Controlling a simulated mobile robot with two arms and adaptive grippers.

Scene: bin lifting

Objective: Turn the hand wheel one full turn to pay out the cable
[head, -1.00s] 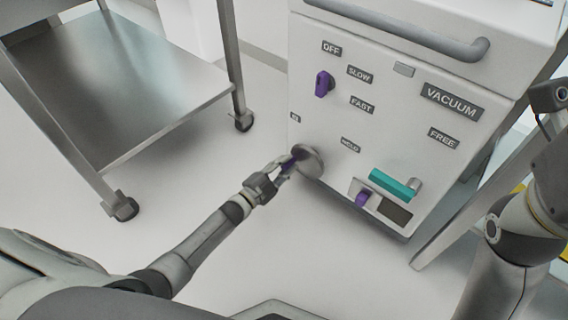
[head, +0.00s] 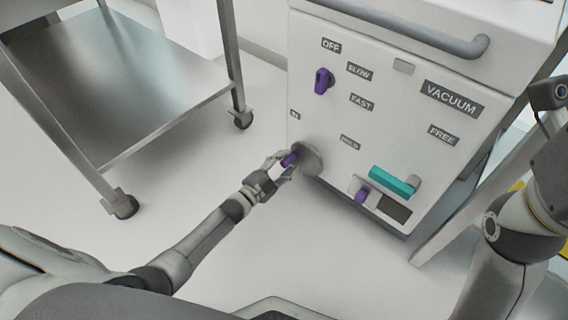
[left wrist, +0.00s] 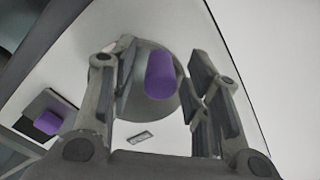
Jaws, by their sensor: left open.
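The hand wheel (head: 312,160) is a grey disc low on the front of the white machine, with a purple crank handle (head: 289,160) sticking out from it. My left gripper (head: 281,163) is open at the handle. In the left wrist view the purple handle (left wrist: 160,75) stands between the two spread fingers of my left gripper (left wrist: 160,95), with gaps on both sides, and the grey wheel (left wrist: 148,105) lies behind it. No cable shows. My right arm shows at the right edge, but its gripper is out of view.
The white machine (head: 375,140) also carries a purple selector knob (head: 322,82), a teal handle (head: 392,181), a small purple knob (head: 361,196) and a grey bar (head: 420,36). A steel cart (head: 120,90) stands at the left. Floor between is clear.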

